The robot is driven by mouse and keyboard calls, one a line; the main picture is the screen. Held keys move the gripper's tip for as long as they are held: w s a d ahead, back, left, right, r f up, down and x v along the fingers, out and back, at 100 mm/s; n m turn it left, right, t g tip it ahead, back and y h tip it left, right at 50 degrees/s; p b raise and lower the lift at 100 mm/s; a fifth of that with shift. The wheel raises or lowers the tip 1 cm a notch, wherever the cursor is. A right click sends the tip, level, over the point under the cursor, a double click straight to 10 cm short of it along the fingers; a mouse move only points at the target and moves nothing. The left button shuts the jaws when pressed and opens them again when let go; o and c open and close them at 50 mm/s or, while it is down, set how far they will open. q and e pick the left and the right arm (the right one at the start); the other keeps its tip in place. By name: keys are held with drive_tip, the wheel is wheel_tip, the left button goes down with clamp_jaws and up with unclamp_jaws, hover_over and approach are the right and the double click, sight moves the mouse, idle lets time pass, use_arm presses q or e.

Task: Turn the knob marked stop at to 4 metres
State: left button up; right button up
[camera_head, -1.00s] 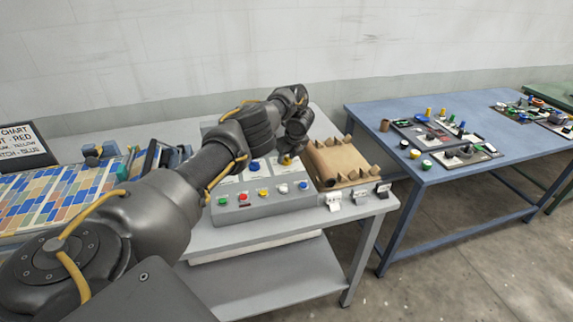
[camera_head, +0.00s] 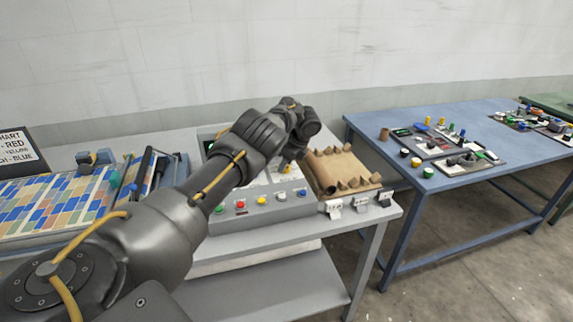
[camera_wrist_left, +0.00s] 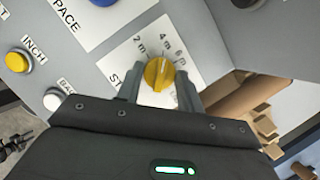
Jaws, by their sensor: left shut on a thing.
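The yellow knob (camera_wrist_left: 158,74) sits on a white plate with marks 2 m, 4 m and 6 m around its top. The start of the plate's wording reads "ST"; the rest is hidden. My left gripper (camera_wrist_left: 159,90) has one finger on each side of the knob and is shut on it. The knob's ridge points roughly up, near the 4 m side; its exact setting I cannot tell. My right gripper is not in view.
Green (camera_head: 219,210), red (camera_head: 240,206), yellow (camera_head: 262,201), white (camera_head: 283,196) and blue (camera_head: 302,193) buttons line the box front. A blue table (camera_head: 455,185) stands farther right.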

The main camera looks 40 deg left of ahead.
use_arm(q)
drive_tip(key=shift+f, duration=0.1)
drive_tip(key=o, duration=1)
drive_tip(key=b+v, duration=0.1)
drive_tip(key=v, duration=1)
